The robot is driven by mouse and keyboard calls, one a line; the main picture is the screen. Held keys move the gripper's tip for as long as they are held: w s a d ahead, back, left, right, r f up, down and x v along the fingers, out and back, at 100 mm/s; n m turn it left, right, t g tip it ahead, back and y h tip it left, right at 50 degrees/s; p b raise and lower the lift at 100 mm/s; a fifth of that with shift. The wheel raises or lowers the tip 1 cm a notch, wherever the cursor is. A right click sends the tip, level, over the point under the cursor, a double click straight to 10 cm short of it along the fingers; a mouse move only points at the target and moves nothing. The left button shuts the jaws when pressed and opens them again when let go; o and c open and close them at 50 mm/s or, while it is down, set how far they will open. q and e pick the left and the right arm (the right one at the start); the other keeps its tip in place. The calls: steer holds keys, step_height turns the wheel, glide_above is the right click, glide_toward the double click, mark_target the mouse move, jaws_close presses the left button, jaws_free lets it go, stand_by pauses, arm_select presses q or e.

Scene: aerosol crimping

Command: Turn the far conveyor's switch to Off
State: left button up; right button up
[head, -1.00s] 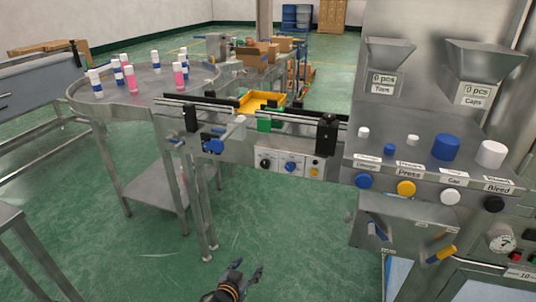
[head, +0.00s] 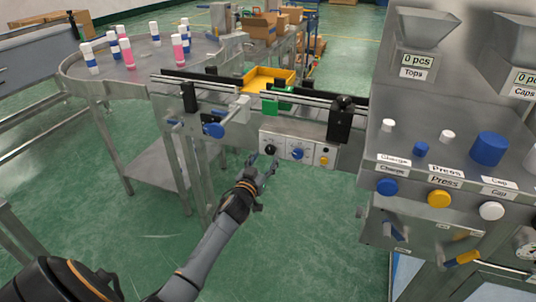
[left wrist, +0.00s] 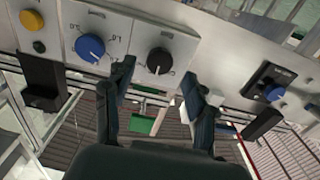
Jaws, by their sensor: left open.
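A light control panel on the conveyor's front carries a black rotary knob (head: 271,150), a blue rotary knob (head: 297,154) and a yellow button (head: 323,160). The frames do not make clear which knob is the far conveyor's switch. My left gripper (head: 262,164) is open and empty, just below and in front of the black knob. In the left wrist view, the open fingers (left wrist: 157,76) point at the black knob (left wrist: 159,61), which shows between their tips, and the blue knob (left wrist: 90,48) is left of them. Touch is not visible. My right gripper is out of view.
A blue round handle (head: 213,130) sticks out left of the panel. A black post (head: 340,122) stands right of it. The press machine (head: 440,240) fills the right side. A round table (head: 110,68) with several bottles is at left. Floor below is open.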

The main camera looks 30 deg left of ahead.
mark_target(269, 151)
arm_select(q)
steer(key=shift+x, duration=1.7)
steer(key=c, duration=1.2)
